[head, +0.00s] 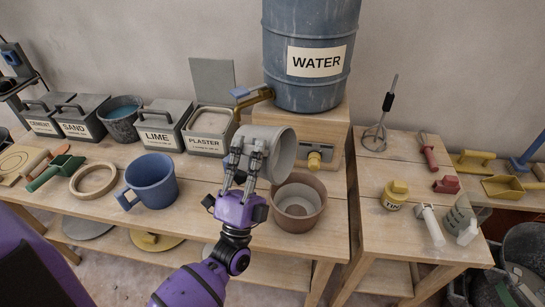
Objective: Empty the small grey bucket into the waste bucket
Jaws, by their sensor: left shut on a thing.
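The small grey bucket (284,150) is in the middle of the head view, tipped over to the right. My left gripper (246,158) is shut on its left side and holds it up above the table. Its fingers hide part of the bucket, and I cannot tell what is inside. My right gripper is not in view.
A blue mug-like bucket (153,182) and a wooden ring (93,180) stand left on the table. Labelled boxes line the back, including plaster (208,143). A water barrel (310,85) stands behind. The right table (390,235) holds a whisk and several tools.

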